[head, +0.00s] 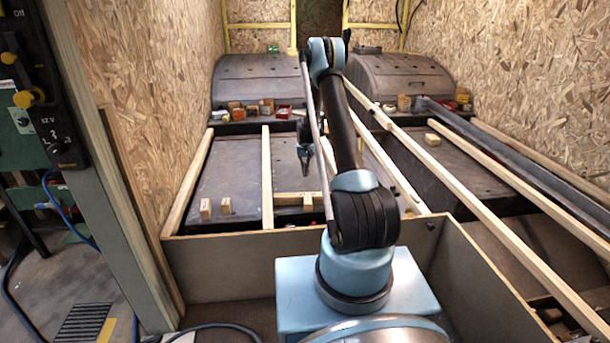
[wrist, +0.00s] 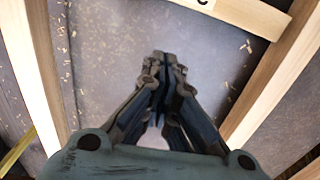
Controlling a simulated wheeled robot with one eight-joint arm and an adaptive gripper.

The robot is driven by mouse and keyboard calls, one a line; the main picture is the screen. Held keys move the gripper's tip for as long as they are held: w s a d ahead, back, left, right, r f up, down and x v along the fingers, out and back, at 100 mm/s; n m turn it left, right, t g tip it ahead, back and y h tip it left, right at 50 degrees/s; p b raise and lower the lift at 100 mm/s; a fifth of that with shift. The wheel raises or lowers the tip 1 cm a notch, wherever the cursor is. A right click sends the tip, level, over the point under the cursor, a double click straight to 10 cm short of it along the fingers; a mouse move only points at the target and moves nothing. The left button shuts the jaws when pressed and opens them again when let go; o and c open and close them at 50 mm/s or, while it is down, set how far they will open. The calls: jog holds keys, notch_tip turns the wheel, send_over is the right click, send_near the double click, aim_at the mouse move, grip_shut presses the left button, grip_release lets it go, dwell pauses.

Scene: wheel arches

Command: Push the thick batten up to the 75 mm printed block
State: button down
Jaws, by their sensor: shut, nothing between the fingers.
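My gripper (head: 306,170) points down over the dark panel between two pale battens. In the wrist view its fingers (wrist: 166,62) are closed together with nothing between them. One batten (head: 267,178) runs lengthwise to the left of my gripper. Another batten (head: 385,165) slants to the right, partly behind my arm. I cannot tell which is the thick batten. A pale wooden piece (head: 290,198) lies crosswise near the front, between the battens. In the wrist view a crosswise piece (wrist: 245,14) with a cut-off printed mark crosses the top. The 75 mm marking is not readable.
Two small blocks (head: 205,208) (head: 226,205) stand on the panel at left. Another block (head: 433,139) sits on the right panel. Long battens and a grey rail (head: 480,130) run along the right. Small boxes line the arches at the back. A low front wall (head: 240,265) borders the bay.

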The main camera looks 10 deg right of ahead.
notch_tip(320, 180, down, 8)
jog(key=shift+r, duration=0.1)
jog(key=shift+s+f, duration=0.25)
jog(key=shift+s, duration=0.1)
jog(key=shift+s+r, duration=0.1)
jog(key=shift+s, duration=1.6)
